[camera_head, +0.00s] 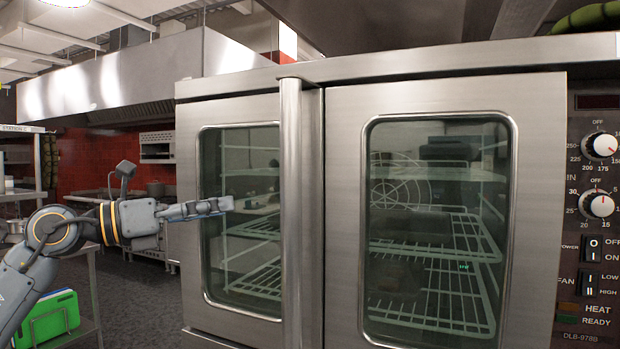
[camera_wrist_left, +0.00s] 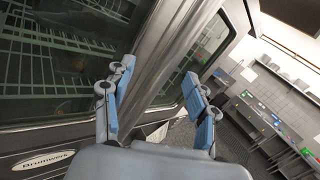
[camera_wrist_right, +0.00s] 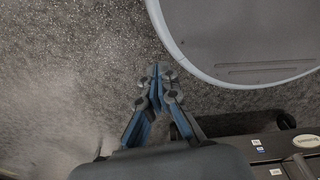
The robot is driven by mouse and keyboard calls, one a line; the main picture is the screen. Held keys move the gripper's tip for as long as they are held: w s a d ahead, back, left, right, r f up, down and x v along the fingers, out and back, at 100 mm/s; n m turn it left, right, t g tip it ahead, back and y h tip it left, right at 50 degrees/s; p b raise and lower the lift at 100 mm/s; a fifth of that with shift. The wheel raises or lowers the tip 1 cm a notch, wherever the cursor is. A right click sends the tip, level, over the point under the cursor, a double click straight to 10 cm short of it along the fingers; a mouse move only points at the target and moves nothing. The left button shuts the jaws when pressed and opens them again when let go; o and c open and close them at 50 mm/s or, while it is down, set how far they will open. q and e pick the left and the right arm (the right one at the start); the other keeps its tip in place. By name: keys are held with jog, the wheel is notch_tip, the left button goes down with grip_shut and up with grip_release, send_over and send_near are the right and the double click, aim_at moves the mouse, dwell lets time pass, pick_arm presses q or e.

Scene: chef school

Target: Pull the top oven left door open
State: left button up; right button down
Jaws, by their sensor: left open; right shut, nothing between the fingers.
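The top oven's left door (camera_head: 190,250) is steel with a tall glass window (camera_head: 240,215), and it looks closed. A thick vertical handle bar (camera_head: 291,200) runs down its right edge, beside the right door (camera_head: 540,200). My left gripper (camera_head: 230,204) is in front of the left door's window, pointing right, its tips left of the bar. In the left wrist view my left gripper (camera_wrist_left: 165,108) is open, and the bar (camera_wrist_left: 167,55) passes behind the gap between its fingers; contact cannot be told. My right gripper (camera_wrist_right: 157,72) is shut and empty above the floor.
Control knobs (camera_head: 601,145) and switches are on the panel right of the doors. Wire racks (camera_head: 430,235) show through the glass. Dark floor (camera_head: 130,305) is open left of the oven.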

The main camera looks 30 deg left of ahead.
aim_at(281, 184)
pick_arm(q)
jog(key=s+d+r+m+y, duration=0.1)
jog(key=s+d+r+m, duration=0.1)
jog(key=s+d+r, duration=0.1)
jog(key=p+x, duration=1.1)
jog(key=x, duration=0.1)
jog(key=shift+w+a+r, duration=0.1)
jog(key=shift+w+r, duration=0.05)
jog(key=shift+w, duration=0.15)
jog(key=shift+w+d+f+p, duration=0.2)
jog(key=shift+w+d+p, duration=0.2)
jog(key=shift+w, duration=0.1)
pick_arm(e)
notch_tip(281, 184, up, 12)
jog(key=shift+d, duration=0.35)
pick_arm(q)
grip_shut()
